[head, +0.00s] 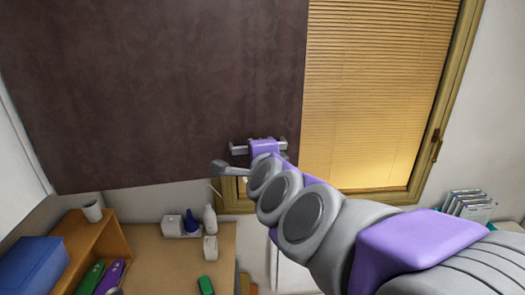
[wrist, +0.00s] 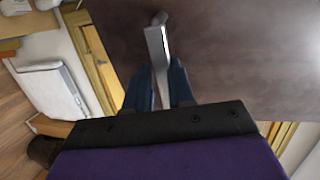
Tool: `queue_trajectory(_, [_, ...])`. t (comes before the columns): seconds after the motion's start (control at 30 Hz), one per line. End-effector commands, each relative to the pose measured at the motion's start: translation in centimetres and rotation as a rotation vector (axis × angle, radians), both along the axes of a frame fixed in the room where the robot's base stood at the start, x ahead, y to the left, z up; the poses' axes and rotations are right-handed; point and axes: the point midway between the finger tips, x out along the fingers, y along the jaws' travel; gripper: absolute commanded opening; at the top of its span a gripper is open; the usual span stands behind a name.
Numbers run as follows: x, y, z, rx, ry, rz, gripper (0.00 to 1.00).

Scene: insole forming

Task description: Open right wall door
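The wall door is a large dark brown panel (head: 150,90) filling the upper left of the head view, and its surface (wrist: 240,50) also shows in the wrist view. It covers part of the window behind it. A silver bar handle (head: 238,150) sits near its lower right corner. In the wrist view the handle (wrist: 156,45) runs down between the two dark blue fingers of my gripper (wrist: 161,80). The fingers lie close on both sides of the bar, with little or no gap. The purple wrist of my gripper (head: 264,149) hides the handle's middle in the head view.
A window with yellow blinds (head: 380,80) and a wooden frame is behind and right of the panel. Below are a desk (head: 150,245) with small bottles, a wooden shelf box (head: 70,235) and a blue box (head: 35,262). A paper rack (head: 468,203) stands at right.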

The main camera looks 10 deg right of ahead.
Motion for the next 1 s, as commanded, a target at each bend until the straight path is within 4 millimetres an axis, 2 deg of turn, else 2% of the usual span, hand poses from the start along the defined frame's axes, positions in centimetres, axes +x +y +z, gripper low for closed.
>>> queue_trajectory(0.03, [0.0, 0.0, 0.0, 0.000, 0.000, 0.000, 0.27])
queue_trajectory(0.17, [0.0, -0.4, 0.1, 0.002, -0.003, -0.002, 0.38])
queue_trajectory(0.53, [-0.6, -1.3, 0.6, 0.007, -0.007, -0.004, 0.38])
queue_trajectory(1.0, [-7.0, -0.9, 1.8, -0.003, -0.010, -0.005, 0.38])
